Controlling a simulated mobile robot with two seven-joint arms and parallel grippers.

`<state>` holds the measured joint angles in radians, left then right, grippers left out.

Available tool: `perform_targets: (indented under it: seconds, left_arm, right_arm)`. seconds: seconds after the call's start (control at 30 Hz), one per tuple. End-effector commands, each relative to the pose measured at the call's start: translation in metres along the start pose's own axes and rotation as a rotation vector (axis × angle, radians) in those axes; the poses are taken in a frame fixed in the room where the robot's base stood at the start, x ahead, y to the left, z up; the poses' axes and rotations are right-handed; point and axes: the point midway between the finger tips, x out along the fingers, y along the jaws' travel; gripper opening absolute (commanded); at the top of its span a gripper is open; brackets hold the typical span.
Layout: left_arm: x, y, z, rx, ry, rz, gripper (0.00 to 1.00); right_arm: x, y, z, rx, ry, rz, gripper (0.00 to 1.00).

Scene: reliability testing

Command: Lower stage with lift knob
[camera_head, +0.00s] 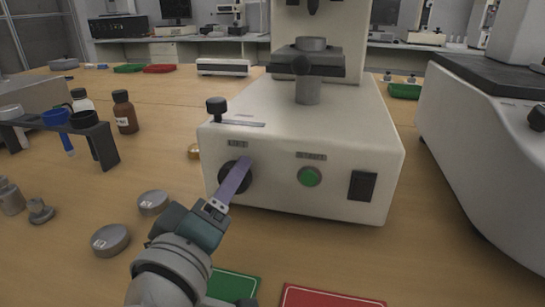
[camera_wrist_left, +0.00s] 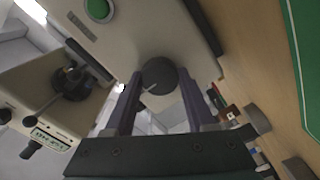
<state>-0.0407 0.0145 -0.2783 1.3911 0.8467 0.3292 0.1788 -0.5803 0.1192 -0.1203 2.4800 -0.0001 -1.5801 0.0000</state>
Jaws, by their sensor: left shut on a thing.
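The tester (camera_head: 290,135) is a white machine on the wooden table, with a dark stage (camera_head: 308,62) on a short post at its middle. The black round lift knob (camera_head: 226,180) is on the left of its front face, under a small label. My left gripper (camera_head: 241,170) is shut on the lift knob and partly hides it. In the left wrist view the knob (camera_wrist_left: 160,76) sits between the two purple-grey fingers (camera_wrist_left: 158,95). A green start button (camera_head: 310,176) and a black switch (camera_head: 362,186) are to the right of the knob. My right gripper is not in view.
Round metal tins (camera_head: 110,240) lie left of my left arm. A dark rack (camera_head: 88,135) and brown bottles (camera_head: 124,112) stand farther left. A green mat (camera_head: 233,285) and a red mat (camera_head: 330,297) lie in front. Another white machine (camera_head: 480,150) stands close on the right.

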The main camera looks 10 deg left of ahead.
Motion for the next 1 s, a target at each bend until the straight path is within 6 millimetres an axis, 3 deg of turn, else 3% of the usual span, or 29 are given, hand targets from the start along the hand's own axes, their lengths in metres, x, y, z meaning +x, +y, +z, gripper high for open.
perform_targets:
  seconds: [0.03, 0.3, 0.6, 0.77, 1.0]
  left_arm:
    - [0.0, -0.001, 0.0, -0.004, -0.001, -0.002, 0.56]
    - [0.0, 0.0, 0.0, -0.003, -0.001, -0.001, 0.85]
    - [-0.004, 0.0, 0.0, -0.002, -0.001, -0.001, 0.85]
    - [-0.028, 0.001, 0.0, -0.002, -0.003, -0.003, 0.85]
    - [-0.077, 0.0, 0.0, -0.002, -0.003, -0.003, 0.85]
  right_arm:
    - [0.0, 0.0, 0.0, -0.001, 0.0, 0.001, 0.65]
    - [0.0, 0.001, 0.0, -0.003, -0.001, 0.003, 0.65]
    - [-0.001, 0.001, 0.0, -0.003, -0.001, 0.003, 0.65]
    - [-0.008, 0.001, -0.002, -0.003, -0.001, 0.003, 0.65]
    - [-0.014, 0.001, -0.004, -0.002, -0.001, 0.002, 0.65]
